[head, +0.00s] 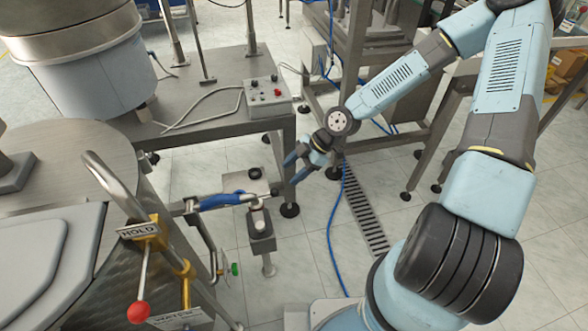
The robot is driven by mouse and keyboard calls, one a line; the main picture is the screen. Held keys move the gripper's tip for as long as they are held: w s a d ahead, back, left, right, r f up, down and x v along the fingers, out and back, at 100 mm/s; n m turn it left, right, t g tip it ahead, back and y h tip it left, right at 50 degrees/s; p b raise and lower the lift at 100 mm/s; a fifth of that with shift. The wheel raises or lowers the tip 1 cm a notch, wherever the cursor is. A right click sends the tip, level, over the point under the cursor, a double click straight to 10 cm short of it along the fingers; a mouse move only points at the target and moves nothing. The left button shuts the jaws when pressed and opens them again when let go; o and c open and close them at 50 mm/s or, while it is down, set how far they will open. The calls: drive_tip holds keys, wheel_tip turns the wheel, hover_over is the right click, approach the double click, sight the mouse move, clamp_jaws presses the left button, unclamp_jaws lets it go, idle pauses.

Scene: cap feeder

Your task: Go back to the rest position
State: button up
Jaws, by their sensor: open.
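My arm reaches in from the right side of the head view and bends down toward the middle. My gripper (291,170) is open, with its two blue fingers spread and pointing left and down. Nothing shows between the fingers. It hangs near the right front leg of the steel table, apart from the small stand to its lower left. The exact gap to the table leg cannot be told from this view.
A control box (267,97) sits on the steel table (215,112). A blue-sleeved bar (233,201) reaches a small stand (262,243). A red-knobbed lever (140,285) is at lower left. A blue hose (333,235) and drain grate (366,212) cross the floor; tiles beside them are clear.

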idle(0.4)
drive_tip(key=w+d+r+m+t+h, duration=0.1)
drive_tip(key=d+r+m+t+h, duration=0.2)
drive_tip(key=d+r+m+h, duration=1.05)
drive_tip(key=s+d+r+m+t+y, duration=0.1)
drive_tip(key=s+d+r+m+y, duration=0.1)
drive_tip(key=s+r, duration=0.3)
drive_tip(key=s+d+r+m+t+y, duration=0.1)
drive_tip(key=s+d+r+m, duration=0.3)
drive_tip(key=r, duration=0.9)
drive_tip(key=s+d+r+m+t+y, duration=0.2)
drive_tip(key=s+d+r+m, duration=0.1)
drive_tip(key=s+r, duration=0.4)
wheel_tip(320, 180, up, 3)
drive_tip(key=shift+s+f+y, duration=0.1)
drive_tip(key=shift+s+y, duration=0.15)
drive_tip(key=shift+y, duration=0.1)
